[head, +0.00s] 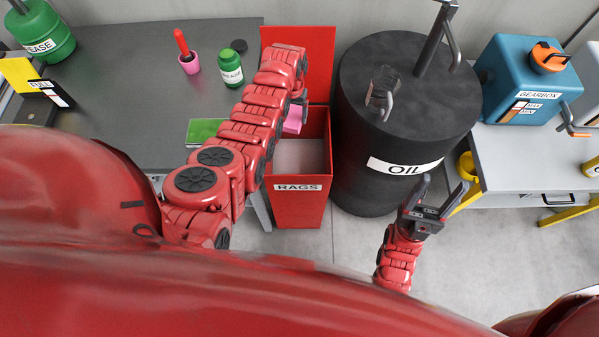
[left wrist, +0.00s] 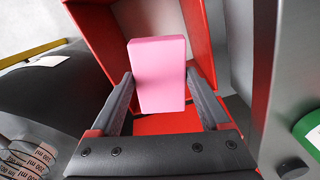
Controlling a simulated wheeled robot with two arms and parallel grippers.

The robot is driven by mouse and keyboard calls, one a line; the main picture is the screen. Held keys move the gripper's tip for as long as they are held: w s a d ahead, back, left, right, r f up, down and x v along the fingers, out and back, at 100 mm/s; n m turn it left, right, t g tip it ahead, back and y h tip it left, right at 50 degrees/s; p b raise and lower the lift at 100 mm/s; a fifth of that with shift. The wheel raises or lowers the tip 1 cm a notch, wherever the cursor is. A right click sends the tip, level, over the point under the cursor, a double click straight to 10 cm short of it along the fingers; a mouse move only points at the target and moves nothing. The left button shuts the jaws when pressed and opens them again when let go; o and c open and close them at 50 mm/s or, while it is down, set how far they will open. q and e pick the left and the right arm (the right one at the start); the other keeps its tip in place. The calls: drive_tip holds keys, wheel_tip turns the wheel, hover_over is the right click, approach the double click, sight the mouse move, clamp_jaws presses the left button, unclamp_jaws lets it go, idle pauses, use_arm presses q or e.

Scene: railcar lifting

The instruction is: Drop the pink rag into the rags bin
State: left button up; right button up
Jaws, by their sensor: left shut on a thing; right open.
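The pink rag (head: 293,119) is a flat block. My left gripper (head: 299,102) is shut on it, partly hidden by my own arm in the head view. In the left wrist view the rag (left wrist: 158,75) sits between the two fingers, with the red bin around and below it. The rags bin (head: 299,209) is an open red box labelled RAGS with a tall back panel. The rag is held over the back part of its opening. My right gripper (head: 443,184) is open and empty, in front of the oil drum.
A black oil drum (head: 402,130) with a pump stands right against the bin's side. A dark table (head: 130,75) on the left holds a green jar (head: 230,70), a pink cup (head: 189,63) and a green pad (head: 205,131). A blue gearbox (head: 523,85) stands on the right table.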

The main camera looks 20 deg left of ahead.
use_arm(q)
drive_tip(key=shift+a+f+b, duration=0.1)
drive_tip(key=shift+f+b, duration=0.2)
drive_tip(key=shift+f, duration=0.2)
wheel_tip(320, 180, down, 5)
drive_tip(key=b, duration=0.3)
drive_tip(key=shift+r, duration=0.2)
drive_tip(key=shift+s+r, duration=0.1)
drive_tip(key=o, duration=1.2)
drive_tip(key=shift+c, duration=0.2)
drive_tip(key=shift+r, duration=0.15)
